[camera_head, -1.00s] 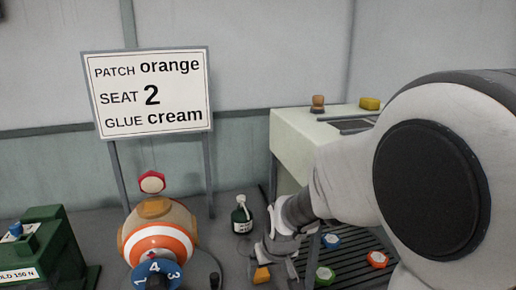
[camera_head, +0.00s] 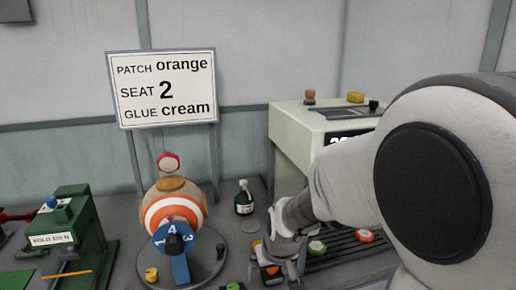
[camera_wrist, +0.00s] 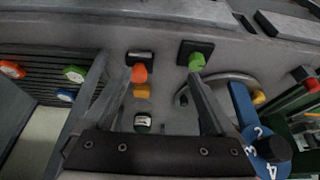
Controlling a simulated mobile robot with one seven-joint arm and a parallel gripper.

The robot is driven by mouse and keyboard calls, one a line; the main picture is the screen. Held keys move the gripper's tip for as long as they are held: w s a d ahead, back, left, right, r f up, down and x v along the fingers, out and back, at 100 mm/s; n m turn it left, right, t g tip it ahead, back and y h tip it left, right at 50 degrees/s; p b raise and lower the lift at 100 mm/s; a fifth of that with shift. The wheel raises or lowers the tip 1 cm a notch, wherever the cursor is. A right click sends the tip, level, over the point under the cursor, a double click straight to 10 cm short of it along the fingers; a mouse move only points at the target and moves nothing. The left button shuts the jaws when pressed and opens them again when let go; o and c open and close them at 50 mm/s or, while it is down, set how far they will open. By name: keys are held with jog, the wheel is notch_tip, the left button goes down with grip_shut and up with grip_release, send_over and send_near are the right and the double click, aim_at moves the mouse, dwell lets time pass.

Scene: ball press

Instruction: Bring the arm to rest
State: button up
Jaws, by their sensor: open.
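My gripper (camera_head: 278,262) is in the lower middle of the head view, partly hidden by my arm. In the wrist view its two fingers (camera_wrist: 148,88) stand wide apart with nothing held between them. Beyond the fingers, an orange-tipped black item (camera_wrist: 139,74) and a green-tipped one (camera_wrist: 196,62) show on the grey surface. A yellow-orange piece (camera_wrist: 141,91) and a dark bottle (camera_wrist: 142,123) also show between the fingers.
In the head view, a striped ball (camera_head: 174,212) stands behind a blue numbered dial (camera_head: 175,243). The bottle (camera_head: 244,199) is to its right. A green press (camera_head: 78,232) is at left, a pale cabinet (camera_head: 292,145) and slatted rack (camera_head: 345,248) at right. A sign (camera_head: 163,88) stands behind.

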jog(key=s+d+r+m+p, duration=0.1)
jog(key=s+d+r+p, duration=0.1)
jog(key=s+r, duration=0.4)
jog(key=s+d+r+m+t+p, duration=0.1)
jog(key=s+d+r+p, duration=0.1)
jog(key=s+d+r, duration=0.3)
jog(key=s+d+r+m+h+p, duration=0.1)
jog(key=s+d+r+p, duration=0.2)
jog(key=s+r, duration=0.5)
notch_tip(320, 180, up, 3)
jog(key=shift+d+f, duration=0.15)
jog(key=shift+d, duration=0.5)
